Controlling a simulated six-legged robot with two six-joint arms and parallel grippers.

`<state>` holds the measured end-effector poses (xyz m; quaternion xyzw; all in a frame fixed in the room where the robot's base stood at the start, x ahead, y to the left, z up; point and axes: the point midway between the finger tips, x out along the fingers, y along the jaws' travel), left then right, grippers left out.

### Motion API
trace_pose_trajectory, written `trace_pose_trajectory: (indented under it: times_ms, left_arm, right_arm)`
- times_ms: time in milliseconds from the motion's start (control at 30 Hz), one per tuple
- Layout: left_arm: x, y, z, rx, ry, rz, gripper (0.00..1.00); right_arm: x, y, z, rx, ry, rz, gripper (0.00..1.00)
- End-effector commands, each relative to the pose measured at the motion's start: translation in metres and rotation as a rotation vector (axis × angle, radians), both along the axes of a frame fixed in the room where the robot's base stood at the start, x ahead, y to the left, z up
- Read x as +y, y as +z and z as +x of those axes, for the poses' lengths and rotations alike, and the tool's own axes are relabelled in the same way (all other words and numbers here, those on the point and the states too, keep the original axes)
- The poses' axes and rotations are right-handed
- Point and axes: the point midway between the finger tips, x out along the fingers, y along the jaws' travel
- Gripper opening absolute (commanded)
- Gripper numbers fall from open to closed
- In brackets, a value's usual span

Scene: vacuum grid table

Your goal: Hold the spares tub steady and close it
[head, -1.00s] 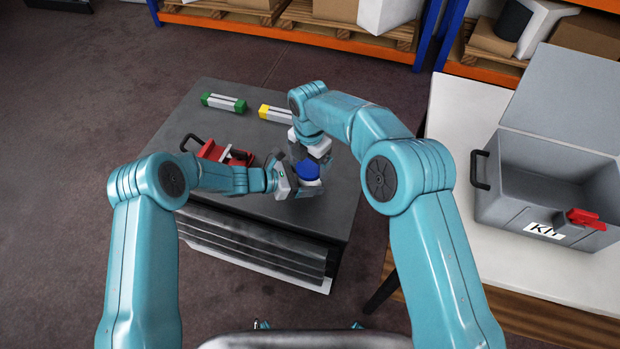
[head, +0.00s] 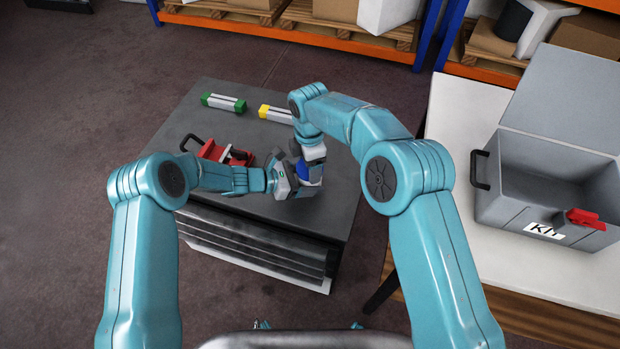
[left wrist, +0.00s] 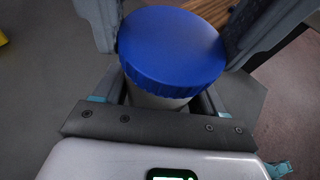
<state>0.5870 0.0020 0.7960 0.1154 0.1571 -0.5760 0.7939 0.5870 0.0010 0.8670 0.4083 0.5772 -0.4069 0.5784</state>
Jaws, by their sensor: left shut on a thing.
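The spares tub is a pale round tub with a blue lid (head: 303,173). It stands near the right side of the dark table. In the left wrist view the blue lid (left wrist: 172,48) covers the top of the pale tub body (left wrist: 152,97); I cannot tell how tightly it sits. My left gripper (head: 290,183) is shut on the tub body below the lid, from the left. My right gripper (head: 308,160) is over the tub, close to the lid. Its fingers are partly hidden, so I cannot tell whether they touch the lid.
A red tool caddy with a black handle (head: 212,149) lies left of the tub on the dark table (head: 335,215). A green-ended block (head: 224,102) and a yellow-ended block (head: 274,114) lie behind. An open grey kit case (head: 510,205) stands on the white table at right.

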Motion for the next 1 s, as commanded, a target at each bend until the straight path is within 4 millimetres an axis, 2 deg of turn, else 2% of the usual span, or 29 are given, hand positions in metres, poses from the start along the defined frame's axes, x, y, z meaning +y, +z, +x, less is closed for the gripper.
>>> trace_pose_trajectory:
  times_ms: [100,200,300,667,700,733,767,1000]
  left_arm:
    - [0.0003,0.0002,0.0003,0.001,0.001,0.000,0.00]
    - [0.0003,0.0001,0.0003,0.001,0.001,0.000,0.00]
    - [0.0003,0.0001,0.0003,0.001,0.001,0.000,0.00]
    - [0.0003,0.0001,0.0003,0.001,0.001,0.000,0.00]
    - [0.0003,0.0001,0.0003,0.001,0.001,0.000,0.00]
    - [0.0003,0.0001,0.0003,0.001,0.001,0.000,0.00]
    - [0.0003,0.0001,0.0003,0.001,0.001,0.000,0.00]
    - [0.0001,0.0002,0.0003,0.000,0.001,0.000,0.00]
  right_arm:
    - [0.0001,0.0000,0.0001,0.000,-0.273,0.001,0.35]
    - [0.0001,-0.0001,0.0001,0.000,-0.455,0.001,0.35]
    - [0.0001,-0.0002,0.0001,0.000,-0.565,0.000,0.35]
    - [0.0001,-0.0002,0.0001,0.000,-0.612,0.001,0.35]
    - [0.0001,-0.0001,0.0001,0.000,-0.612,0.001,0.85]
    - [0.0001,-0.0001,0.0001,0.000,-0.612,0.001,0.94]
    - [0.0001,-0.0001,0.0001,0.000,-0.611,0.002,0.97]
    - [0.0001,-0.0001,0.0001,0.000,-0.611,0.001,0.97]
